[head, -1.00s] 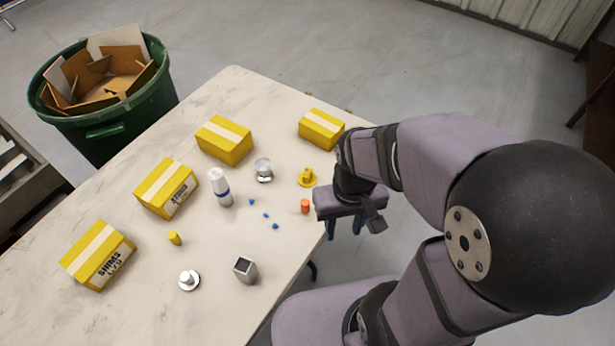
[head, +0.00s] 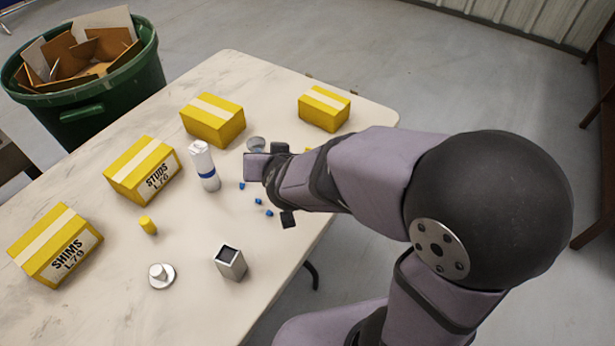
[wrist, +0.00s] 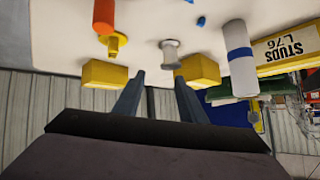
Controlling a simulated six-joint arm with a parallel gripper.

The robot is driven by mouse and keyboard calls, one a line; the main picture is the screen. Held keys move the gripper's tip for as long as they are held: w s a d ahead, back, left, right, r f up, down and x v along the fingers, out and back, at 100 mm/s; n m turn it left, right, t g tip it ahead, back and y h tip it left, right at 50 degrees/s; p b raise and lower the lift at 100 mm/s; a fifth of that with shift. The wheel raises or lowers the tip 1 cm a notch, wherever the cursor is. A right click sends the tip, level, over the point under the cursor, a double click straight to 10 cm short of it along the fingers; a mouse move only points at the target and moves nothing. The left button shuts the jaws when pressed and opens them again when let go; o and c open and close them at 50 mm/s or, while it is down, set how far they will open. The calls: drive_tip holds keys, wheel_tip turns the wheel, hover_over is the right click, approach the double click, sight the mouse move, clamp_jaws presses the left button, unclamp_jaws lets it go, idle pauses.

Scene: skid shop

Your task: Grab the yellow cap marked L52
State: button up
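No L52 mark is readable on any piece. A small yellow cylinder (head: 148,225) stands on the table, left of centre in the head view. A yellow flanged piece (wrist: 114,43) shows at the upper left in the wrist view, beside an orange cylinder (wrist: 104,15). In the head view my arm hides nearly all of that flanged piece. My gripper (wrist: 159,77) is open and empty, its two fingers apart. It is over the right part of the table, and its fingers are hidden in the head view.
Yellow boxes (head: 212,120) line the table's far side. A white bottle with a blue band (head: 204,166) stands near my gripper, with small blue bits (head: 258,201) below. A metal block (head: 231,262) and a silver flanged piece (head: 161,276) stand nearer. The table's left part (head: 100,305) has bare room.

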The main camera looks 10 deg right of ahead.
drive_tip(key=f+h+b, duration=0.1)
drive_tip(key=d+f+m+b, duration=0.1)
drive_tip(key=f+t+h+b, duration=0.1)
drive_tip(key=b, duration=0.1)
drive_tip(key=shift+w+d+f+m+h, duration=0.3)
drive_tip(key=shift+w+f, duration=0.1)
drive_tip(key=d+h+b, duration=0.1)
drive_tip(key=s+d+f+m+h+b, duration=0.1)
drive_tip(key=h+b, duration=0.1)
drive_tip(key=shift+s+d+f, duration=0.2)
drive_tip(key=shift+d+f, duration=0.1)
drive_tip(key=shift+d, duration=0.1)
drive_tip(key=shift+s+d+f+m+h+b, duration=0.1)
drive_tip(key=shift+s+d+m+h+b, duration=0.3)
drive_tip(key=shift+d+h, duration=0.1)
drive_tip(key=shift+r+b+x, duration=0.15)
drive_tip(key=shift+b+x, duration=0.45)
drive_tip(key=shift+x, duration=1.25)
drive_tip(key=shift+r+b+x, duration=0.15)
drive_tip(key=shift+b+x, duration=0.45)
drive_tip(key=shift+x, duration=1.25)
drive_tip(key=shift+w+a+r, duration=0.1)
drive_tip(key=shift+w+a, duration=0.05)
drive_tip(key=shift+w, duration=0.05)
clamp_jaws()
